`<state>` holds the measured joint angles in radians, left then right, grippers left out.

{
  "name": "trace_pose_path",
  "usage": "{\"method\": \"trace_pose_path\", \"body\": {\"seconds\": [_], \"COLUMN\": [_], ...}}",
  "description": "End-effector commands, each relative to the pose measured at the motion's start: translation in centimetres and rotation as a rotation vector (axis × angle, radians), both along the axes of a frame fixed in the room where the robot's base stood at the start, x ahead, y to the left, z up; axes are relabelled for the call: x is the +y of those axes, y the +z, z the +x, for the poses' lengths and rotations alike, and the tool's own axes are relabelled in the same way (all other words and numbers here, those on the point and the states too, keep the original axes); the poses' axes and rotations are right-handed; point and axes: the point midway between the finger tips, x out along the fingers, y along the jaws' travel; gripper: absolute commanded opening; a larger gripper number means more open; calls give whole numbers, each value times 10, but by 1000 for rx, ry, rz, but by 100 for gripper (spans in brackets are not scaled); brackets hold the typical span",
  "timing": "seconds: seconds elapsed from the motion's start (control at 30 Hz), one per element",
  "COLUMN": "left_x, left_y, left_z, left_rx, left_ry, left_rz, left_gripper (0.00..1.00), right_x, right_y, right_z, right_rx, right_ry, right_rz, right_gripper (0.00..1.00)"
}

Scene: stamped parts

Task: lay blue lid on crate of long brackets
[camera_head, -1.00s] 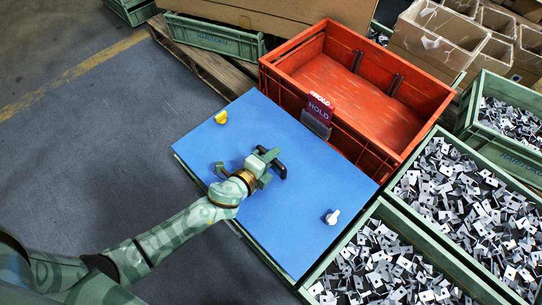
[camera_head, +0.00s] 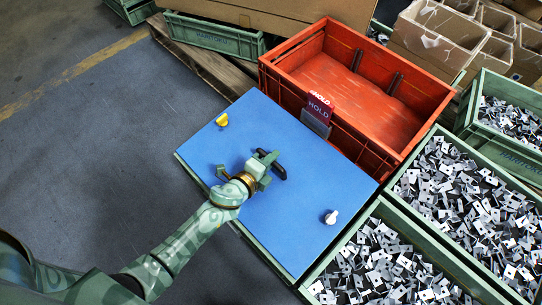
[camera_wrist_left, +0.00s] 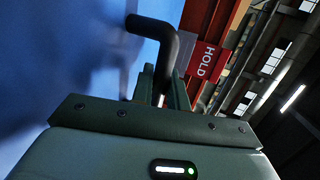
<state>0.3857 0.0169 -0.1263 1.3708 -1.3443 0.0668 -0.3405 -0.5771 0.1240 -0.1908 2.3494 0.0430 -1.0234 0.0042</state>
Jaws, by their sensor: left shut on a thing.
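The blue lid (camera_head: 235,150) lies over a green crate (camera_head: 258,250) left of the red crate, roughly lined up with it. Only thin strips of that crate's rim and side show along the lid's left and lower edges, and its contents are hidden. The lid has a black handle (camera_head: 279,172) in the middle, a yellow knob (camera_head: 221,119) and a white knob (camera_head: 331,217). My left gripper (camera_head: 267,165) is shut on the black handle, which also shows between the fingers in the left wrist view (camera_wrist_left: 165,45). My right gripper is out of view.
An empty red crate (camera_head: 285,85) with a red HOLD tag (camera_head: 319,108) stands directly beside the lid. Green crates of metal brackets (camera_head: 385,270) (camera_head: 465,200) stand to the right. Cardboard boxes (camera_head: 440,40) are behind. The floor at left is clear.

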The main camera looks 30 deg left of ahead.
Motion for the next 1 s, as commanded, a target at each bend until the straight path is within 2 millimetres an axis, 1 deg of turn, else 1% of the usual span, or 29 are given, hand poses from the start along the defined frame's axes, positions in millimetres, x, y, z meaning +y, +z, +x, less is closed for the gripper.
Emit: {"method": "trace_pose_path", "body": {"seconds": [0.1, 0.13, 0.2, 0.4, 0.77, 0.83, 0.87, 0.9, 0.97, 1.0], "left_x": [1, 1, 1, 1, 1, 3, 4, 5, 8, 11], "left_y": [-3, -2, -3, -3, -4, 2, 6, 11, 17, 22], "left_z": [1, 1, 0, 0, 0, -10, -17, -26, -42, -53], "left_rx": [2, 2, 2, 3, 5, 4, 2, 1, 1, 1], "left_ry": [0, -1, -2, -1, -1, 0, -2, -1, 0, -1], "left_rz": [-1, 1, 2, 1, 2, 3, 2, 1, 1, 2], "left_gripper": [0, 24, 41, 41, 41, 41, 41, 41, 41, 41], "right_x": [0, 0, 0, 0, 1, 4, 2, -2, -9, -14], "right_y": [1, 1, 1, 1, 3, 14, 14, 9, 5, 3], "right_z": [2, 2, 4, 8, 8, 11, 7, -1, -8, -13], "right_rx": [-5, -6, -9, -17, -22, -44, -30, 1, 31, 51], "right_ry": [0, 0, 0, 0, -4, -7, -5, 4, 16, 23], "right_rz": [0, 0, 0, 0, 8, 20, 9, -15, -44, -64], "right_gripper": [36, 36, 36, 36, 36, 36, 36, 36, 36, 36]}}
